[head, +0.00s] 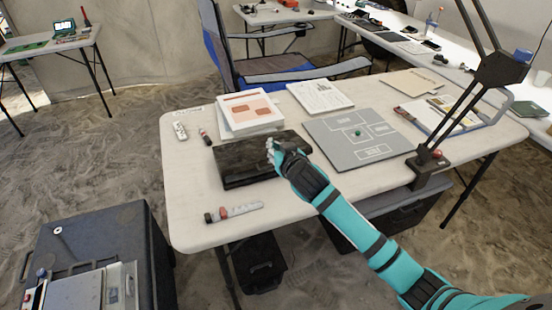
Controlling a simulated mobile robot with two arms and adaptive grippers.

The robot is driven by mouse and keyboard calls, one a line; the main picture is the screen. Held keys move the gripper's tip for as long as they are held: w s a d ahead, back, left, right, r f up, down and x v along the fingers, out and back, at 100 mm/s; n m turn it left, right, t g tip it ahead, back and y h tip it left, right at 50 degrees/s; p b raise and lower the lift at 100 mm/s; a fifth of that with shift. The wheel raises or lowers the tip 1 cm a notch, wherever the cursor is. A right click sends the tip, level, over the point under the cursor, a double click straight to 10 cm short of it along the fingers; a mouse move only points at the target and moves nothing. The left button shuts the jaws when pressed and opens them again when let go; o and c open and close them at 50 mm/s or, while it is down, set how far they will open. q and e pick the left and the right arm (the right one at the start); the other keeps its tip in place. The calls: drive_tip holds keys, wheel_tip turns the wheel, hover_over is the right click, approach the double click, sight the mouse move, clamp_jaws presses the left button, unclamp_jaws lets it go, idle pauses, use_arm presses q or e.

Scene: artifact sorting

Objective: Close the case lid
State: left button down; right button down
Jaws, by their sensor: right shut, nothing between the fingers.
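The case (240,168) is a dark, flat box on the white table, left of the grey sorting board. Its lid looks down, lying flat on the body; I cannot tell whether a small gap is left. My teal right arm comes in from the lower right and hides the case's right front corner. My left gripper is out of view.
A grey board (355,145) with a small green item lies to the right. Papers (250,108) are stacked behind the case. A small bottle (212,216) and scale strip lie in front. A black lamp base (428,163) stands at the right.

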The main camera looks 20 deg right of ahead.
drive_tip(key=shift+s+f, duration=0.15)
drive_tip(key=shift+f, duration=1.85)
drive_tip(key=f+b, duration=0.1)
drive_tip(key=f, duration=0.1)
drive_tip(key=s+f+b, duration=0.1)
drive_tip(key=f, duration=0.1)
drive_tip(key=s+f, duration=0.1)
drive_tip(key=f, duration=0.1)
drive_tip(key=shift+b, duration=0.4)
